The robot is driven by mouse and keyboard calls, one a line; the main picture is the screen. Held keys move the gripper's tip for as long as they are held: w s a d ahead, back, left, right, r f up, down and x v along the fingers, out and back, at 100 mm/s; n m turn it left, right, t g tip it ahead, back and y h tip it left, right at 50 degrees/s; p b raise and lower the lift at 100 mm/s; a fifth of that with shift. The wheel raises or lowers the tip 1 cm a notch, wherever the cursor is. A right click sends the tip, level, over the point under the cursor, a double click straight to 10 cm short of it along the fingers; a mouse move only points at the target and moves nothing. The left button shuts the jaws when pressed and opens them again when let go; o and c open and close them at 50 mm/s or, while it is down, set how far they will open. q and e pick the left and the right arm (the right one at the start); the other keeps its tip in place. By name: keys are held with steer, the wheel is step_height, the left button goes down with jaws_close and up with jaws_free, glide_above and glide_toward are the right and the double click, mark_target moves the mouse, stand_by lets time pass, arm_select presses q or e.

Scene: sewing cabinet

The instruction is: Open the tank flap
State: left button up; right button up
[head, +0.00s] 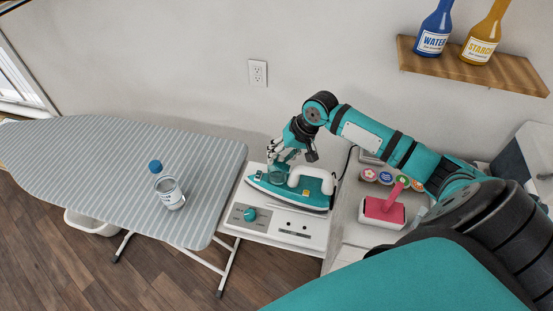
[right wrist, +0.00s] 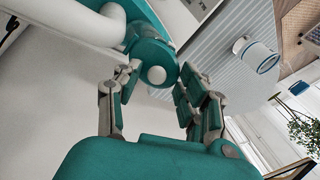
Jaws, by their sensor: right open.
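A teal and white iron (head: 300,193) rests on a white stand (head: 262,222) with a teal dial. The iron's white handle (head: 312,174) faces up. My right gripper (head: 287,157) is over the left end of the iron, around its tank area. No raised flap shows; my fingers partly hide this area. My left gripper is not in view.
A wall shelf (head: 480,68) holds a blue bottle (head: 434,30) and a yellow bottle (head: 483,35).

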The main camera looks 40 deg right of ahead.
steer(key=g+h, duration=0.1)
steer(key=w+a+f+g+h, duration=0.1)
steer(key=g+h, duration=0.1)
steer(key=shift+w+a+f+g, duration=0.15)
steer(key=shift+w+a+g, duration=0.1)
steer(key=shift+w+g, duration=0.1)
steer(key=shift+d+r, duration=0.1)
steer(key=shift+r, duration=0.25)
step_height(320, 180, up, 9)
steer(key=b, duration=0.3)
steer(key=shift+r, duration=0.2)
step_height(320, 180, up, 7)
steer(key=s+a+f+n+t+y, duration=0.1)
steer(key=s+a+f+n, duration=0.2)
steer(key=s+a+f, duration=0.55)
steer(key=s+a+f+n+t, duration=0.1)
steer(key=a+f+n, duration=0.3)
steer(key=f, duration=0.9)
steer(key=s+a+f+b, duration=0.1)
steer(key=s+f+b, duration=0.2)
steer(key=s+f, duration=0.8)
step_height(320, 180, down, 2)
steer(key=shift+s+f+t+b, duration=0.1)
steer(key=shift+s+t+b, duration=0.1)
steer(key=shift+t+b, duration=0.2)
